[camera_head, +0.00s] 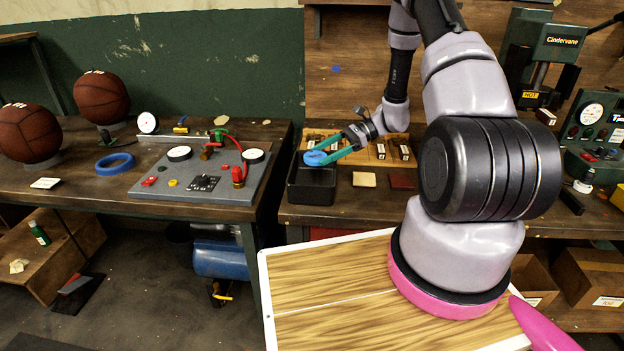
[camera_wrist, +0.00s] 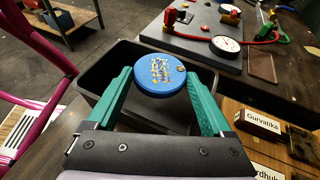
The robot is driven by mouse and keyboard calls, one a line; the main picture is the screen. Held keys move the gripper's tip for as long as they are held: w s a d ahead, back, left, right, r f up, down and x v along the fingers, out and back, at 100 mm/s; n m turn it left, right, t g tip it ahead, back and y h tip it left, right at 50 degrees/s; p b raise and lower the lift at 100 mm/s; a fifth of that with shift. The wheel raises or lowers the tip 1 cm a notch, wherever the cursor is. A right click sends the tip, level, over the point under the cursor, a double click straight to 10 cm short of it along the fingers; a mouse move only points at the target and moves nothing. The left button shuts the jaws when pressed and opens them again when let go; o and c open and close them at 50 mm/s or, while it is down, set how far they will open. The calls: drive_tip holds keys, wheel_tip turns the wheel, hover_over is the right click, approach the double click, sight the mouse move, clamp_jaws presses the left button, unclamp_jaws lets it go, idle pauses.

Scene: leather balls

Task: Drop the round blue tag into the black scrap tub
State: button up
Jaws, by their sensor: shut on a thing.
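The round blue tag (camera_head: 315,158) is a flat disc with small gold marks on its face. My gripper (camera_head: 326,158) has teal fingers and is shut on the tag, one finger at each side. In the wrist view the tag (camera_wrist: 160,75) sits between the fingertips of my gripper (camera_wrist: 160,84). The black scrap tub (camera_head: 312,192) stands at the left front of the right-hand bench. In the wrist view the tub (camera_wrist: 95,78) lies beneath the tag, which is held above its opening. The tub's floor is partly hidden by the tag and gripper.
A wooden rack with labelled blocks (camera_head: 380,153) stands just behind and right of the tub. A grey gauge panel (camera_head: 205,178) is on the left bench, across a gap. Two leather balls (camera_head: 101,97) and a blue ring (camera_head: 115,163) are farther left.

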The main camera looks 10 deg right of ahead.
drive_tip(key=shift+f, duration=0.55)
drive_tip(key=o, duration=1.1)
drive_tip(key=shift+d, duration=0.1)
drive_tip(key=v, duration=1)
drive_tip(key=shift+d+r, duration=0.2)
drive_tip(key=shift+d, duration=0.1)
